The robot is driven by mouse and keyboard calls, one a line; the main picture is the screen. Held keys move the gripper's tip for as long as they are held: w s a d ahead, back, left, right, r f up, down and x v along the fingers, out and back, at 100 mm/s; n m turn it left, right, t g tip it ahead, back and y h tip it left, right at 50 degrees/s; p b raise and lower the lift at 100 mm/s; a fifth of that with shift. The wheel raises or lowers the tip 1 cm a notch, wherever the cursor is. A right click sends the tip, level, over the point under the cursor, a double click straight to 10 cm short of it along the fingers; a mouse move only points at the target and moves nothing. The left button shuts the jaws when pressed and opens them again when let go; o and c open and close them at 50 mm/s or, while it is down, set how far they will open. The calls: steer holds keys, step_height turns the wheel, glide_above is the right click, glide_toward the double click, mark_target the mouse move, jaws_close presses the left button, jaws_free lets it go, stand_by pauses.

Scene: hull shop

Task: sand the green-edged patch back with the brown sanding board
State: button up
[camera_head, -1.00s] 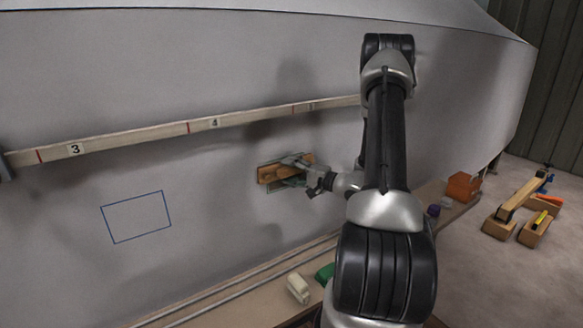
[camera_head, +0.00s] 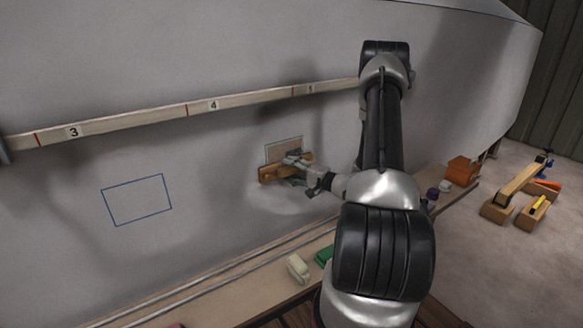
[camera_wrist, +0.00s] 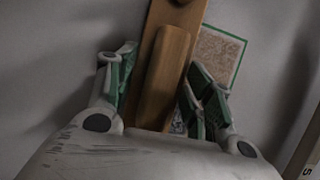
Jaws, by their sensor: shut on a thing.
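The brown sanding board (camera_head: 270,175) is against the grey hull side, gripped by its raised wooden handle (camera_wrist: 168,75). My gripper (camera_head: 300,172) is shut on it, with a finger on each side of the handle in the wrist view. The green-edged patch (camera_wrist: 220,52) shows a speckled tan face to the right of the board in the wrist view. In the head view the patch (camera_head: 284,150) shows above the board, which hides its lower part. Whether the board's face touches the hull cannot be told.
A numbered batten (camera_head: 245,102) runs along the hull above the patch. A blue-outlined square (camera_head: 137,200) is to the left. A shelf below holds a pale block (camera_head: 298,268), a green block (camera_head: 324,256) and an orange box (camera_head: 462,171). Wooden trestles (camera_head: 520,193) stand at right.

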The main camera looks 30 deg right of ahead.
mark_target(282, 139)
steer(key=shift+w+r, duration=0.1)
steer(key=shift+r, duration=5.35)
step_height(282, 139, down, 13)
steer(key=shift+f, duration=0.2)
steer(key=shift+o, duration=0.6)
steer(key=shift+c, duration=0.6)
steer(key=shift+s, duration=0.3)
steer(key=shift+s, duration=0.45)
